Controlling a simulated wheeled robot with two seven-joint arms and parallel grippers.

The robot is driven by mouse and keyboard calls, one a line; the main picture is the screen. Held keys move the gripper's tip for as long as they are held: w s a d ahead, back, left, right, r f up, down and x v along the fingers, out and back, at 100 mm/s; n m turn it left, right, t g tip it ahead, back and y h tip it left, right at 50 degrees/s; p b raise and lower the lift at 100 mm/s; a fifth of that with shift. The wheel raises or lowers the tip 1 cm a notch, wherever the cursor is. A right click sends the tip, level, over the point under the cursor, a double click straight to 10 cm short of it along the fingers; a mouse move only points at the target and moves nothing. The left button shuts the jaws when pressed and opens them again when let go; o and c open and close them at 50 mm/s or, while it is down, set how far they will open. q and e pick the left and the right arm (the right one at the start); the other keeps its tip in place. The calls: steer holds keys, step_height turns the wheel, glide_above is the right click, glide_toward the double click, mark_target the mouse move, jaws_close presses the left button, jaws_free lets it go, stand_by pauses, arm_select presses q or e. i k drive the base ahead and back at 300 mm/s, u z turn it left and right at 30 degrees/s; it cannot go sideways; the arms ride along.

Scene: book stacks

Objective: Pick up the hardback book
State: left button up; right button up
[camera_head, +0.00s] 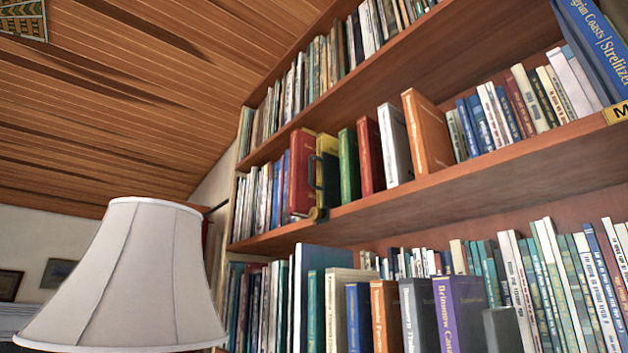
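Neither of my grippers is in view. Many books stand upright on the wooden shelves, and I cannot tell which one the task means by the hardback book. On the middle shelf (440,178), thick hardback-looking books stand forward of the rows: a red one (303,172), a green one (349,166), a dark red one (368,157), a white one (394,145) and an orange one (428,135). On the lower shelf stand a purple book (460,313) and an orange one (386,316).
A large white lampshade (135,275) fills the lower left, in front of the wall. A large blue book (592,45) stands at upper right. The wooden ceiling (110,90) slopes overhead.

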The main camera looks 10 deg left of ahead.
mark_target(302, 198)
steer(key=z, duration=0.7)
steer(key=k, duration=0.35)
steer(key=u, duration=0.7)
